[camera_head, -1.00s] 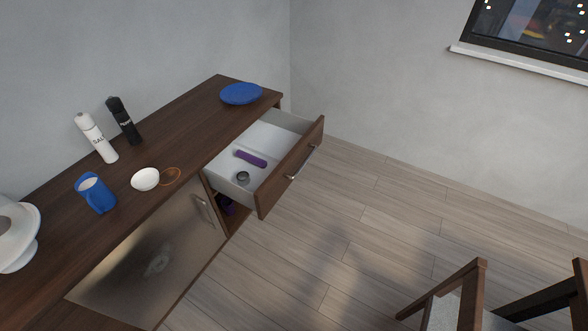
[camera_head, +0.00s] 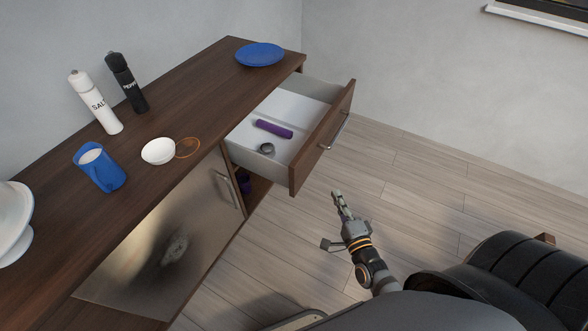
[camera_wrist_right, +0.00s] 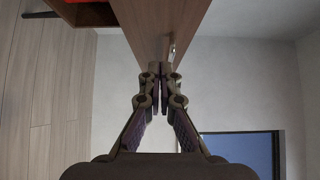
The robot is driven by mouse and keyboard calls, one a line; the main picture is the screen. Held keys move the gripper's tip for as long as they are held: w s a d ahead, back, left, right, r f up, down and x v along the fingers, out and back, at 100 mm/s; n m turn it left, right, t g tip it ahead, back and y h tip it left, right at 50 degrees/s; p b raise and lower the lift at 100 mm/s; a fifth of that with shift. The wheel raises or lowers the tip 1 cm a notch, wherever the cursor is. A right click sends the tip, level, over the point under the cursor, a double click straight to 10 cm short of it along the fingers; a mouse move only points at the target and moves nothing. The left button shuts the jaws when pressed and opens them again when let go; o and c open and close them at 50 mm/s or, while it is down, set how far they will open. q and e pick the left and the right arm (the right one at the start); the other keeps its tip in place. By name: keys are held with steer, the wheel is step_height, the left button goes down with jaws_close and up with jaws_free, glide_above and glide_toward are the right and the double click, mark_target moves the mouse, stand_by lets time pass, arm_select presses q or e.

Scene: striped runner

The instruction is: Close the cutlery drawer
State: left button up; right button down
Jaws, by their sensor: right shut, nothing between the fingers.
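The cutlery drawer (camera_head: 322,137) stands pulled out at the right end of the dark wooden sideboard. Its brown front carries a metal bar handle (camera_head: 334,131). A purple item (camera_head: 273,128) and a small grey round item (camera_head: 267,148) lie inside. My right gripper (camera_head: 337,197) is shut and empty, below and to the right of the drawer front in the head view. In the right wrist view the shut fingertips (camera_wrist_right: 161,68) show before a brown panel (camera_wrist_right: 160,25) with a metal handle end. I cannot tell whether they touch it. My left gripper is not in view.
On the sideboard top (camera_head: 190,100) stand a blue plate (camera_head: 260,54), a salt mill (camera_head: 95,103), a pepper mill (camera_head: 126,83), a blue mug (camera_head: 99,167), a white bowl (camera_head: 157,151) and an orange ring (camera_head: 188,148). The floor (camera_head: 420,180) right of the drawer is clear.

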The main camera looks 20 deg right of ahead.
glide_toward(311, 159)
steer(key=w+d, duration=0.3)
steer(key=shift+w+a+p, duration=0.15)
steer(key=shift+w+a, duration=0.25)
steer(key=shift+w, duration=0.2)
steer(key=shift+w+a+p, duration=0.15)
steer(key=shift+w+a, duration=0.2)
steer(key=shift+w, duration=0.3)
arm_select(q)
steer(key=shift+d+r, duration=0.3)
arm_select(e)
steer(key=shift+w+a, duration=0.3)
steer(key=shift+f, duration=0.1)
